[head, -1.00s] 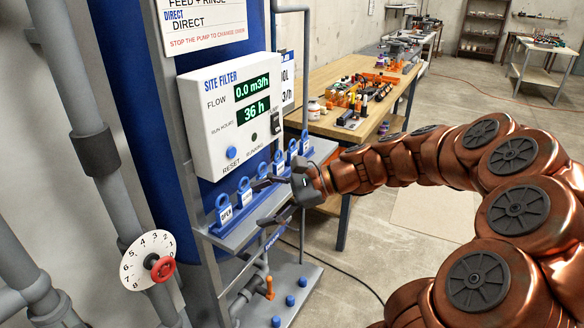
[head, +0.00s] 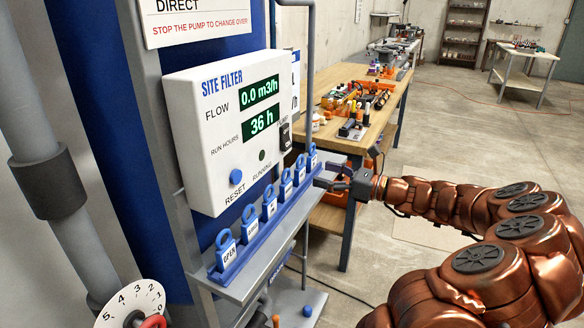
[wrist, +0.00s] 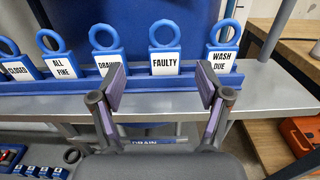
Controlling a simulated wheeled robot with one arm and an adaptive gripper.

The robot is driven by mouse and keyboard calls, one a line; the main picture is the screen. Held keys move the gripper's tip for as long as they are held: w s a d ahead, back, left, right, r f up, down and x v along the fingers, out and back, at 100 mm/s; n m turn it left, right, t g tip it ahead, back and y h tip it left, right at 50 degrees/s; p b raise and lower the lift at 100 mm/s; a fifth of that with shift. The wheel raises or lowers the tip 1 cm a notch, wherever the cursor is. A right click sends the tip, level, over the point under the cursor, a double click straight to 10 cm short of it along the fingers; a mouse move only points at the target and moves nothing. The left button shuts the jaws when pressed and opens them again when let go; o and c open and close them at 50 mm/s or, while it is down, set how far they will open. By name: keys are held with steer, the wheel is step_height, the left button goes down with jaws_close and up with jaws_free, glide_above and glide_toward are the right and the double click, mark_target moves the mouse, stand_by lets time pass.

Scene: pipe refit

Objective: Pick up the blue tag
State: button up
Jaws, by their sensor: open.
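Several blue tags with ring tops and white labels stand in a row in a blue rack (wrist: 60,83) on a grey shelf. In the wrist view I read CLOSED (wrist: 17,71), ALL FINE (wrist: 62,70), a partly covered tag starting DRAIN (wrist: 105,63), FAULTY (wrist: 164,62) and WASH DUE (wrist: 222,61). An OPEN tag (head: 226,253) stands at the near end in the head view. My gripper (wrist: 162,84) is open and empty. Its fingers spread in front of FAULTY; the left one overlaps the DRAIN tag's edge, the right one WASH DUE's lower left. Contact cannot be told.
The white site filter box (head: 222,130) hangs on the panel above the rack. A wooden workbench (head: 330,85) with tools stands beyond the rack. An orange case (wrist: 301,135) sits low at right in the wrist view. The floor (head: 435,150) behind is largely open.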

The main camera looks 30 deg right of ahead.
mark_target(303, 168)
steer(key=shift+d+b+x, duration=0.15)
steer(key=shift+x, duration=1.8)
steer(key=shift+d+b+x, duration=0.15)
steer(key=shift+x, duration=1.75)
steer(key=shift+w+f, duration=0.15)
steer(key=shift+w, duration=0.05)
steer(key=c, duration=1.1)
